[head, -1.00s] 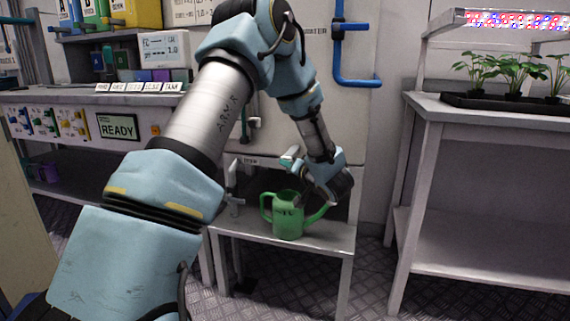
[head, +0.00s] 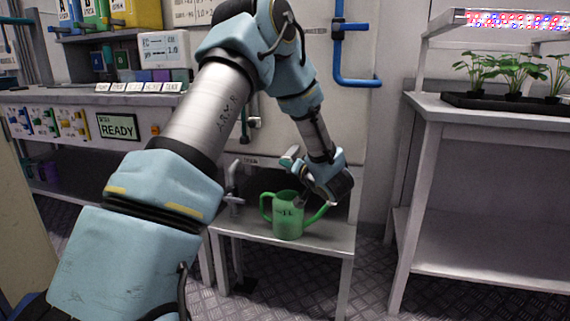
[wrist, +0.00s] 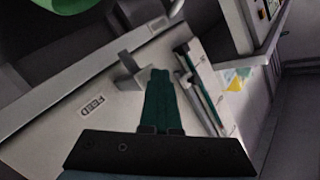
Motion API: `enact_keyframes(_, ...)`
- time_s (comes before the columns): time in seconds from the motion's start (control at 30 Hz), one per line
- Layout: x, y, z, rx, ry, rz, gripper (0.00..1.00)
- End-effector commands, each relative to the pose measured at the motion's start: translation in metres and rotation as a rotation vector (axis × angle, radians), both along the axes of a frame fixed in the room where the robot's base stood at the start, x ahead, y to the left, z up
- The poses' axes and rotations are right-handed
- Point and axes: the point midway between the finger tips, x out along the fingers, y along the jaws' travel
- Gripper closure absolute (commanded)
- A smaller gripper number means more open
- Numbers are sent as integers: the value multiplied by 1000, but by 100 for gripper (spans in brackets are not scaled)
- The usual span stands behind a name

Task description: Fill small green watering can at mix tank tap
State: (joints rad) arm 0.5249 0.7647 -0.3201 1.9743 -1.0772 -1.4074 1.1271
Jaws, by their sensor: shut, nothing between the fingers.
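The small green watering can (head: 288,216) stands upright on a low grey stand, its handle to the left and its spout to the right. Its green edge also shows at the top left of the wrist view (wrist: 70,4). A grey tap-like part (wrist: 130,68) shows in the wrist view just beyond my fingertips. My gripper (head: 289,157) is shut and empty, above the can and right of the tap. I cannot make out any water.
The low stand (head: 325,236) has bare room right of the can. The white tank (head: 310,100) rises behind, with a blue pipe (head: 338,55) on it. A bench (head: 425,105) with potted plants stands at the right. A panel with a READY screen (head: 117,127) is at the left.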

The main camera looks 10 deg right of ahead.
Motion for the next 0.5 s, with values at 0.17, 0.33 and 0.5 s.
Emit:
enact_keyframes(0.17,-6,2,1,1,0,-2,100)
enact_keyframes(0.33,-14,7,1,1,0,-2,100)
enact_keyframes(0.5,-17,9,0,1,0,0,100)
